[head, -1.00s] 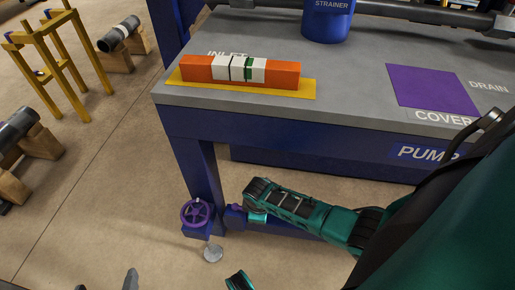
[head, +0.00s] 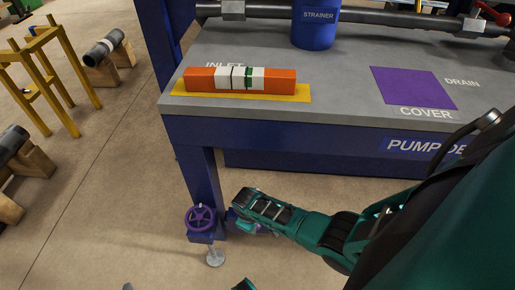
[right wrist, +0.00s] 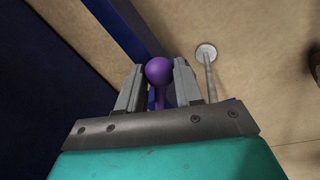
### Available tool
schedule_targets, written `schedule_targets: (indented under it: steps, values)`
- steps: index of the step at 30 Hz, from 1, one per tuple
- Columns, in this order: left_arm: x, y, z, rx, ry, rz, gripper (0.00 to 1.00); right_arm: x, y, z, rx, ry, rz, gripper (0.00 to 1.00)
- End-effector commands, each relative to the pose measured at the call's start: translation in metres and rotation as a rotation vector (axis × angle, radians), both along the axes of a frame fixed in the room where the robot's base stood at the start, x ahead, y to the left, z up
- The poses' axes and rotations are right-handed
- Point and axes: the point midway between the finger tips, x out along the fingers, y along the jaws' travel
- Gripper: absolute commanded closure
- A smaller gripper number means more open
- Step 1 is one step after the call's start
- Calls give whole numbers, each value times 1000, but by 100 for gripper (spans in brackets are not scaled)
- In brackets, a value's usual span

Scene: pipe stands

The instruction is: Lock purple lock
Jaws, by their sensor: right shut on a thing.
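The purple lock is a round knob (right wrist: 159,70) on a short purple stem. In the right wrist view it sits between the two grey fingers of my right gripper (right wrist: 158,82), which is shut on it. In the head view my right gripper (head: 240,216) reaches in from the right beside the table leg, and it mostly hides the knob. A purple handwheel (head: 201,217) stands on a blue bracket just left of the knob. Only a small grey tip of what seems my left gripper (head: 128,286) shows at the bottom edge, so its jaws cannot be judged.
A grey pump table (head: 335,95) stands above, bearing an orange and white block (head: 208,79), a blue strainer (head: 318,25) and a purple cover patch (head: 412,87). A levelling foot (head: 215,258) rests on the floor below the bracket. Pipe stands (head: 45,60) stand at left.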

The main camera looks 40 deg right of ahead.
Motion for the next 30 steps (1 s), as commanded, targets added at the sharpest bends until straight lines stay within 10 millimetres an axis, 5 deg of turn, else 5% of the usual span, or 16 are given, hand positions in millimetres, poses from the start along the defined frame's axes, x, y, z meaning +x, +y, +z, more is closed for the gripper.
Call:
schedule_targets:
  steps: [30]
  values:
    - [0, -4, -11, -9, 5, -5, 0, 18, 69, -2, 1, 1, -857, 100]
